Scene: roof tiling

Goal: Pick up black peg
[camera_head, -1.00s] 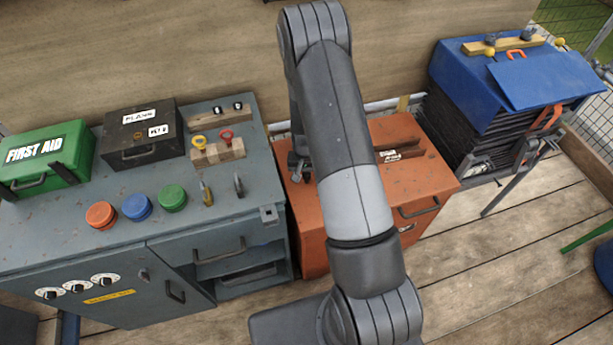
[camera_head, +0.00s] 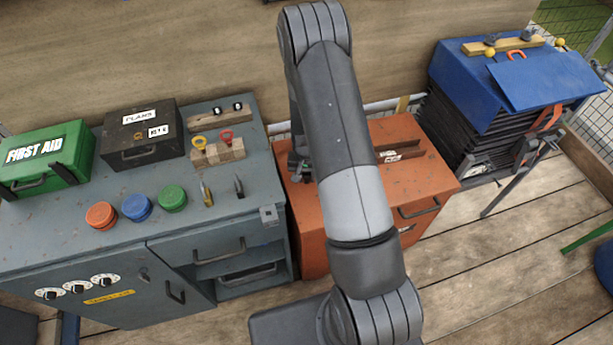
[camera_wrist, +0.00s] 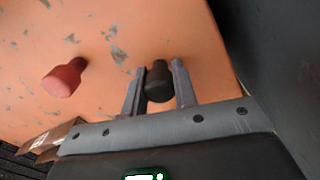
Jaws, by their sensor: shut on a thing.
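The black peg (camera_wrist: 159,82) stands on the orange cabinet top in the wrist view, between the two fingers of my gripper (camera_wrist: 159,78). The fingers are closed on its sides. A red peg (camera_wrist: 64,78) stands to the left on the same top, apart from my gripper. In the head view my arm hides both pegs, and only a small part of my gripper (camera_head: 299,166) shows at the left of the arm.
The orange cabinet (camera_head: 425,180) stands beside the grey cabinet (camera_head: 60,225). That one bears a first aid box (camera_head: 45,160), a black box (camera_head: 142,135), several coloured lids and wooden key blocks. A blue-covered stack (camera_head: 545,80) stands at the right.

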